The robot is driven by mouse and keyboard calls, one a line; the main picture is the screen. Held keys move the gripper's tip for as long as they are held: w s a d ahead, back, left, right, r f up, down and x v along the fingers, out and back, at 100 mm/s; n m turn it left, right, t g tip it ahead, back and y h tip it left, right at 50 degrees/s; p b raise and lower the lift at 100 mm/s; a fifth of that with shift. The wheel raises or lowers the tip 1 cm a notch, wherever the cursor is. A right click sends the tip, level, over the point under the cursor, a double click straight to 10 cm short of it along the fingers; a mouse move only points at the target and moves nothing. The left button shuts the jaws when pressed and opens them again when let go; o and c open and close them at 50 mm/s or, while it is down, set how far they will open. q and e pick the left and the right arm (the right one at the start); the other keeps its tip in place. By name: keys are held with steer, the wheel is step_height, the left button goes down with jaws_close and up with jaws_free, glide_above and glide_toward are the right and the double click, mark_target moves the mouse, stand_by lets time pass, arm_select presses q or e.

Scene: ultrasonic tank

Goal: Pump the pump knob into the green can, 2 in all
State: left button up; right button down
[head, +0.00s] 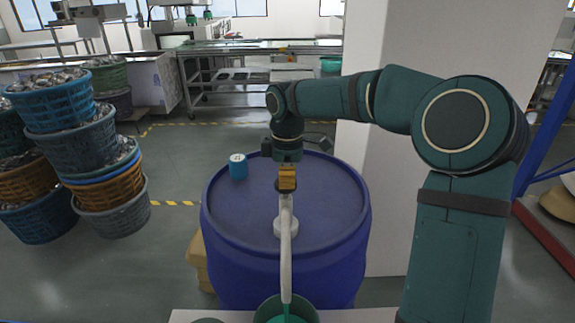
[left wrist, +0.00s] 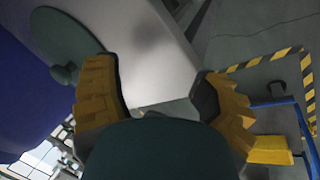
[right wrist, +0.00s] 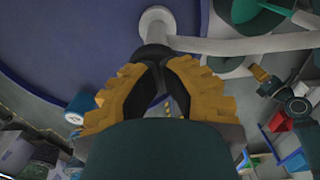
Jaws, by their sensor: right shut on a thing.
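A white pump (head: 285,226) stands on top of a large blue drum (head: 225,215). Its long white spout (head: 286,265) reaches toward me, with its end over the green can (head: 262,312) at the bottom edge of the head view. My right gripper (head: 287,178) is above the pump, shut on the pump knob, which the fingers mostly hide. In the right wrist view the fingers (right wrist: 155,60) close in at the white pump fitting (right wrist: 157,22). My left gripper (left wrist: 165,98) shows only in its own wrist view, fingers apart, with nothing seen between them.
A white pillar (head: 385,190) stands right behind the drum. Stacked baskets (head: 75,140) stand at left. A pale table edge (head: 365,315) lies at the bottom. Floor left of the drum is mostly clear.

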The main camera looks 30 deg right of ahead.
arm_select(q)
steer(key=shift+s+a+f, duration=0.2)
steer(key=shift+s+f, duration=0.1)
steer(key=shift+f, duration=0.3)
arm_select(e)
steer(key=shift+s+f, duration=0.1)
steer(key=shift+f, duration=0.2)
arm_select(q)
steer(key=shift+s+d, duration=0.1)
steer(key=shift+s, duration=0.05)
steer(key=r+p, duration=0.2)
steer(key=shift+w+g+p, duration=0.25)
steer(key=shift+g+p, duration=0.05)
arm_select(e)
steer(key=r, duration=0.2)
steer(key=shift+w+r, duration=0.3)
steer(key=shift+w, duration=0.05)
arm_select(q)
steer(key=shift+r+p, duration=0.6)
steer(key=shift+r, duration=0.1)
arm_select(e)
steer(key=shift+r, duration=0.65)
arm_select(q)
steer(key=shift+w+r+p, duration=0.1)
steer(key=shift+r+p, duration=1.95)
steer(key=shift+r, duration=0.3)
arm_select(e)
steer(key=shift+r, duration=2.3)
